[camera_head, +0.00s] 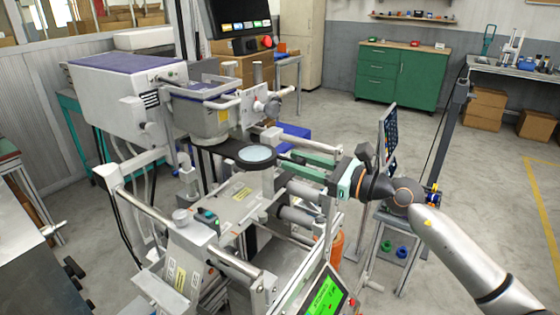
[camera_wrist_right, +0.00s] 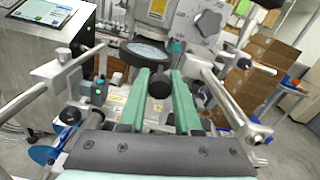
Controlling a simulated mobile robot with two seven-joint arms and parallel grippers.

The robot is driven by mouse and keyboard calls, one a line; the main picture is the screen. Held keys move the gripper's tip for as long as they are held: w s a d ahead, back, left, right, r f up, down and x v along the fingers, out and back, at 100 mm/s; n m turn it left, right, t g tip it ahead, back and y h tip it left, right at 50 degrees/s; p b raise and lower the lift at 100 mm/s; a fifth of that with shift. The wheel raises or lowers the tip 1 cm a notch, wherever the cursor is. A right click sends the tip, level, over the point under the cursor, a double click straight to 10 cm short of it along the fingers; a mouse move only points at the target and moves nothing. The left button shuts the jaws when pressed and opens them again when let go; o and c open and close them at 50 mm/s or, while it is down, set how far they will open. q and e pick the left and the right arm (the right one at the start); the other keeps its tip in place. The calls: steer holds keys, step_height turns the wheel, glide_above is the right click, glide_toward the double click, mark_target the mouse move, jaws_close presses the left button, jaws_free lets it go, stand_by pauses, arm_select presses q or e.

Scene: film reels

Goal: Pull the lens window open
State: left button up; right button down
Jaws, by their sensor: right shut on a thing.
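The lens window (camera_head: 257,155) is a round pane in a black ring, lying nearly flat above the machine's grey bed in the head view. It also shows in the wrist view (camera_wrist_right: 146,52), just beyond my left-hand fingertip. My right gripper (camera_head: 290,157) reaches in from the right, its green fingers beside the ring. In the wrist view the fingers (camera_wrist_right: 161,72) stand apart with a round black knob (camera_wrist_right: 158,89) between them, and the gripper is shut on it. The knob's joint to the ring is partly hidden by a finger. My left gripper is out of view.
Rails and rods of the machine (camera_head: 150,205) surround the lens area closely. A white housing (camera_head: 125,85) stands behind left, and a green-lit screen (camera_head: 322,298) is in front. Cardboard boxes (camera_wrist_right: 245,85) lie off right in the wrist view. Open floor lies behind my right arm.

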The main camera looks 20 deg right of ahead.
steer(key=shift+s+d, duration=0.3)
steer(key=shift+d, duration=0.05)
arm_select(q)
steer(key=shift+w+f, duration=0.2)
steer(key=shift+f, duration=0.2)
arm_select(e)
steer(key=shift+s+r, duration=0.1)
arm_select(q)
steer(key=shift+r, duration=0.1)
arm_select(e)
steer(key=c, duration=0.6)
jaws_free()
steer(key=shift+s+d+f+b, duration=0.2)
steer(key=shift+s+d+b, duration=0.2)
steer(key=shift+s, duration=0.05)
arm_select(q)
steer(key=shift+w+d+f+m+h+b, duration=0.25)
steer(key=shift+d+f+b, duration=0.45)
steer(key=shift+b, duration=0.35)
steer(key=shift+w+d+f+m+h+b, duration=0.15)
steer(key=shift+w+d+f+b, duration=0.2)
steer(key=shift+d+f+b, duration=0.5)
arm_select(e)
steer(key=v, duration=1.1)
steer(key=shift+s, duration=0.15)
